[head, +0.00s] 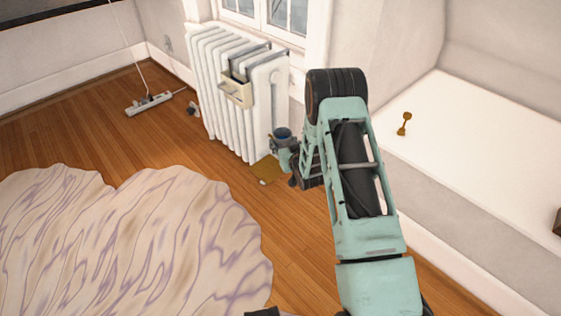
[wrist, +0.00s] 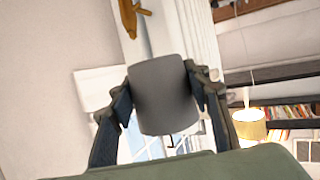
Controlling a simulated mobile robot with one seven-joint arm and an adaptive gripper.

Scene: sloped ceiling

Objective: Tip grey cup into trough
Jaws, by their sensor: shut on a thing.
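The grey cup (head: 282,133) is held by my gripper (head: 284,145), to the right of the white radiator and partly hidden by the fingers. Its round opening shows from above in the head view, so it looks roughly upright there. In the wrist view the cup (wrist: 163,97) sits between the two dark fingers of my gripper (wrist: 163,88), which press on its sides. The trough (head: 238,93) is a cream box with a dark inside, hanging on the front of the radiator. The cup is apart from it, lower and to its right. What the cup holds cannot be seen.
The white radiator (head: 228,70) stands under the window. A tan mat (head: 265,169) lies on the floor below my gripper. A white ledge (head: 480,140) with a small golden object (head: 405,123) is at right. A pale patterned rug (head: 130,240) covers the floor at left.

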